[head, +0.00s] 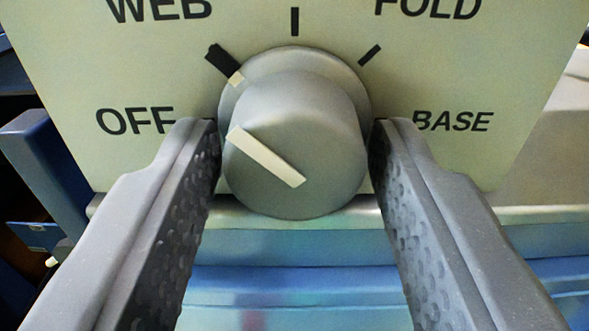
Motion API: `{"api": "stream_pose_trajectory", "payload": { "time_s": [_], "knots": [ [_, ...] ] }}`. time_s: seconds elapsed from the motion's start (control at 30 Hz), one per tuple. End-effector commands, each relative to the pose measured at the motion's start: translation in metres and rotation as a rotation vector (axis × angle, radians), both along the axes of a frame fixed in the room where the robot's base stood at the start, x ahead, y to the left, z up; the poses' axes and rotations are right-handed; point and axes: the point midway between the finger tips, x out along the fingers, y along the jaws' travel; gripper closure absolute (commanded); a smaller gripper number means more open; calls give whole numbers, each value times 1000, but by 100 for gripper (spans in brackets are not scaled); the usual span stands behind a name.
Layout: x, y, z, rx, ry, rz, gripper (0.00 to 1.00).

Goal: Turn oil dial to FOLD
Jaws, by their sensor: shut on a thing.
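The oil dial (300,110) is a round grey knob on a pale cream panel (70,60). A white pointer bar (266,157) on its face slants to the upper left. A small cream mark (236,78) on its collar meets the thick black tick (222,62) below the WEB label (160,8). The FOLD label (428,8) is at the upper right, partly cut off by the top edge. My gripper (296,135) is shut on the dial, one finger on its left side and one on its right.
The OFF label (135,121) is left of the dial and the BASE label (453,121) right of it. Thinner ticks stand at the top (295,20) and upper right (370,55). A blue surface (300,285) lies below the panel.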

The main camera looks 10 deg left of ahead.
Motion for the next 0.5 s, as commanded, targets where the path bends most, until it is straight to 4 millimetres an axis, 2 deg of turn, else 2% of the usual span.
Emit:
{"api": "stream_pose_trajectory", "payload": {
  "time_s": [0.27,0.5],
  "knots": [
    [0,0,-1,67,14,0,81],
    [-1,1,-2,231,51,1,81]
  ]
}}
